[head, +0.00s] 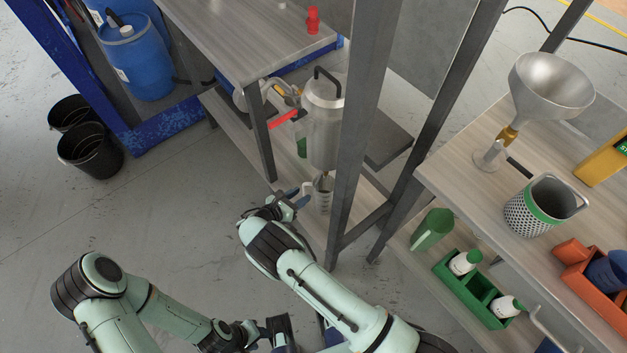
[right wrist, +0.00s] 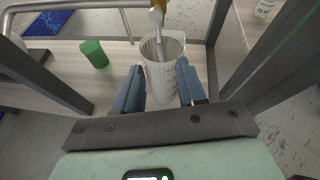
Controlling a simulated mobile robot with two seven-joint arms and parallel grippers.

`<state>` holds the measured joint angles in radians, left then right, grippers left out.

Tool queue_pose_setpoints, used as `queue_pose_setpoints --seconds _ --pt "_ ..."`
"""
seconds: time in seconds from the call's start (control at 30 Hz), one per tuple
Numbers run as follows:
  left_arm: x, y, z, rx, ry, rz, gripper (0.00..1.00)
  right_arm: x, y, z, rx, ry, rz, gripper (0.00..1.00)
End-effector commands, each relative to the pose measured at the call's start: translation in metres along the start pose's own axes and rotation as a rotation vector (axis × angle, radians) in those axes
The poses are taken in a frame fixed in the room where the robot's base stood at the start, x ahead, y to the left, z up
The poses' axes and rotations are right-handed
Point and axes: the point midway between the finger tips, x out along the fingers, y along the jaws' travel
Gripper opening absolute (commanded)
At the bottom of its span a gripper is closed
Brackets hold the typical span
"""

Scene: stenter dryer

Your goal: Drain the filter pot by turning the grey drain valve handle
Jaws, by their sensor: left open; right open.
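The filter pot (head: 323,125) is a metal cylinder with a black top handle, beside the lower shelf of the bench. A light measuring jug (head: 322,196) stands below it; it also shows in the right wrist view (right wrist: 162,84). A grey pipe piece (right wrist: 156,18) hangs over the jug's mouth; I cannot tell whether it is the drain valve handle. My right gripper (head: 291,196) is open, its blue fingers (right wrist: 160,72) on either side of the jug in the wrist view; contact is unclear. My left gripper (head: 283,335) is open at the bottom edge, away from the pot.
A red lever (head: 284,118) sits left of the pot. A dark metal post (head: 362,130) stands close on its right. A green cup (right wrist: 93,53) is on the shelf. The right bench (head: 455,165) holds a funnel (head: 550,85) and a perforated basket (head: 530,212).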

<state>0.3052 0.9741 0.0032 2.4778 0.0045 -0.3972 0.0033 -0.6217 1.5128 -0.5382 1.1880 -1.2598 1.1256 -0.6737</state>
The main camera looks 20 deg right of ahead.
Motion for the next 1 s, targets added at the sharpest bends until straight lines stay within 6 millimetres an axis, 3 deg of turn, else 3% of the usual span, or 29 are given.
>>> queue_pose_setpoints --seconds 0.3,0.5,0.7,0.97,1.0 --pt "0.003 -0.001 -0.002 0.0 0.007 0.001 0.43 0.07 -0.001 -0.001 -0.002 -0.002 -0.002 0.41" --pt "0.004 -0.001 -0.004 0.0 0.012 0.001 0.43 0.099 0.0 -0.001 -0.003 -0.002 0.0 0.41" --pt "0.005 -0.001 -0.005 0.0 0.014 0.002 0.43 0.11 0.0 0.001 -0.004 -0.003 0.002 0.41" --pt "0.005 -0.001 -0.004 0.001 0.013 0.002 0.43 0.111 0.0 0.001 -0.005 -0.003 0.002 0.41" --pt "0.005 -0.001 -0.004 0.001 0.013 0.002 0.43 0.111 0.0 0.001 -0.005 -0.003 0.002 0.28"
